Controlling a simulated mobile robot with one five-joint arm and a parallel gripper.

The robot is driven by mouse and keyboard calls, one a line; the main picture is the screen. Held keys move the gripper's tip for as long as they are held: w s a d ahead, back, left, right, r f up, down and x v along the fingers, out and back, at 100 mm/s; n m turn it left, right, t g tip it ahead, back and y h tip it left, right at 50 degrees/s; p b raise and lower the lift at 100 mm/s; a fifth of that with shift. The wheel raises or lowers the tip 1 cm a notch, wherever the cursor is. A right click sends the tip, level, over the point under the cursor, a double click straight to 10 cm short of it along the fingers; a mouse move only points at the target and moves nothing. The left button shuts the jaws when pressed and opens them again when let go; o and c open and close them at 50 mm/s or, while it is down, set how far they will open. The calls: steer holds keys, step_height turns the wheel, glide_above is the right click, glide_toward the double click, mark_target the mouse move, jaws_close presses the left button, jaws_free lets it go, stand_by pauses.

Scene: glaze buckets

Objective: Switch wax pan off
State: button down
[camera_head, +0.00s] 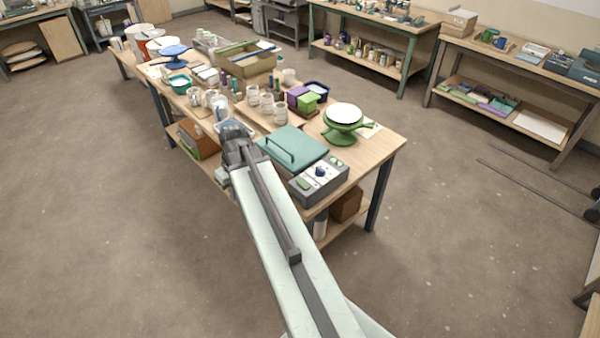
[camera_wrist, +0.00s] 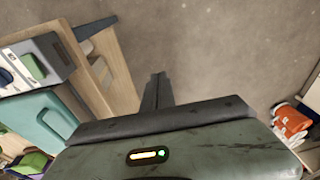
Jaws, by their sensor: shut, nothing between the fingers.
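The wax pan has a teal lid (camera_head: 296,150) with a bar handle and a grey control box (camera_head: 325,189) at the table's near corner. The box carries a dial (camera_head: 320,171) and a green switch (camera_head: 303,184). In the wrist view the control box (camera_wrist: 52,52), green switch (camera_wrist: 33,66) and teal lid (camera_wrist: 45,122) show at the left. I cannot tell the switch's position. My gripper (camera_wrist: 157,78) is shut and empty, over the floor beside the table edge. In the head view my gripper (camera_head: 238,148) is left of the lid, apart from the switch.
The wooden table (camera_head: 385,147) holds a green turntable (camera_head: 343,128) with a white disc, a purple box (camera_head: 300,97), a green block (camera_head: 308,103) and several jars. A lower shelf holds boxes. The floor (camera_head: 130,230) in front is clear.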

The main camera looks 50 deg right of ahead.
steer(key=s+d+r+t+p, duration=0.1)
steer(key=s+d+r, duration=0.1)
steer(key=d, duration=0.6)
steer(key=s+d+r+t+p, duration=0.1)
steer(key=s+d, duration=0.1)
steer(key=d, duration=0.6)
step_height(320, 180, up, 2)
steer(key=h, duration=0.1)
glide_above(299, 180)
steer(key=s, duration=0.6)
steer(key=shift+w+a+p, duration=0.25)
steer(key=shift+a+p, duration=0.05)
steer(key=shift+f, duration=0.2)
steer(key=b+x, duration=1.3)
steer(key=x, duration=0.1)
steer(key=shift+r, duration=0.1)
